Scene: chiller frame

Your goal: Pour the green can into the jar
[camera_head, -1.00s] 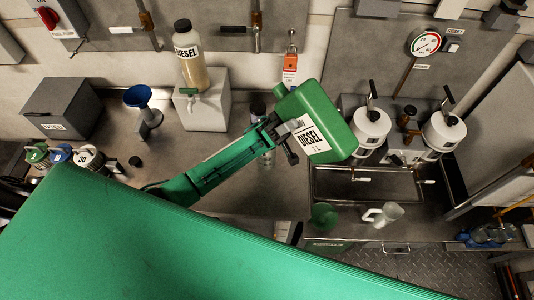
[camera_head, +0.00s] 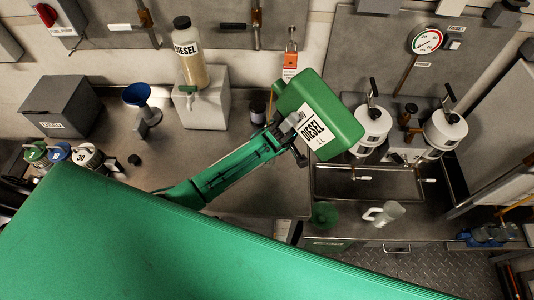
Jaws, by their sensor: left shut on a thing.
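The green can (camera_head: 335,104) has a white label reading "DIESEL 1 L". It is held tilted in the air at the middle of the head view. My left gripper (camera_head: 291,137) is shut on the can at its lower left side. A pale, translucent jug-like jar (camera_head: 390,211) with a handle stands at lower right on the counter, below and right of the can and apart from it. The can's opening is not clearly seen. My right gripper is not in view.
A green funnel (camera_head: 323,214) is left of the jar. A DIESEL bottle (camera_head: 189,60) stands on a grey block (camera_head: 206,103). A blue funnel (camera_head: 137,95) is further left.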

